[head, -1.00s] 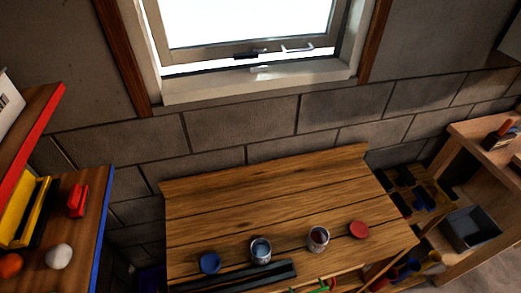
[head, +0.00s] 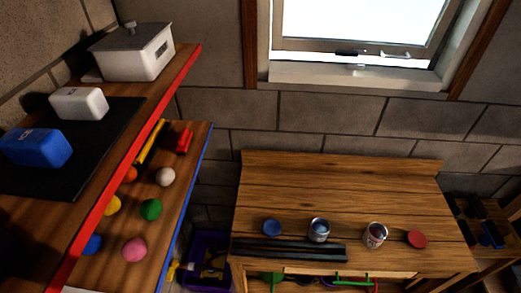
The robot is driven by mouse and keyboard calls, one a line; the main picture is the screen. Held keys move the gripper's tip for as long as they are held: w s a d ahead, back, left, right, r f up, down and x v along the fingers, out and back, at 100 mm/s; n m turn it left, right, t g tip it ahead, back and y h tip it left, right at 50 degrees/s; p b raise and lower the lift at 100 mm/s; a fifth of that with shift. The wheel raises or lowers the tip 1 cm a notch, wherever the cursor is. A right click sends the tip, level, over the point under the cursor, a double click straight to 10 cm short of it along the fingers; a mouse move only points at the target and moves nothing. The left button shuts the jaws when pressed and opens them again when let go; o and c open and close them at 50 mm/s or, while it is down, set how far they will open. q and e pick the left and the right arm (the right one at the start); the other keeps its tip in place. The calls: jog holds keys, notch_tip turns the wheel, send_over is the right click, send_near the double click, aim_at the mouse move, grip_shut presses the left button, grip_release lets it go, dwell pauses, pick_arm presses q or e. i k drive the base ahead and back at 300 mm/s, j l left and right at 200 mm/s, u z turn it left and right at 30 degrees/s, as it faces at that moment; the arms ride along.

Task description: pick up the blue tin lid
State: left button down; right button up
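The blue tin lid (head: 272,228) lies flat on the wooden workbench (head: 335,180), towards its front left. An open tin with blue inside (head: 319,229) stands just to its right. An open tin with dark reddish contents (head: 375,235) and a red lid (head: 417,239) are further right along the bench. Neither of my grippers shows in the head view.
A dark long tray (head: 290,250) runs along the bench's front edge. Left are shelves with red (head: 102,190) and blue edges, holding a white lidded box (head: 133,50), blocks and several coloured balls. A purple crate (head: 208,250) sits low between shelves and bench. The bench's back is clear.

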aim_at(271, 228)
jog(key=i+l, duration=0.2)
jog(key=l, duration=0.15)
jog(key=i+l, duration=0.2)
jog(key=l, duration=0.15)
jog(key=i+l+u, duration=0.1)
jog(key=l, duration=0.25)
jog(key=i+l, duration=0.3)
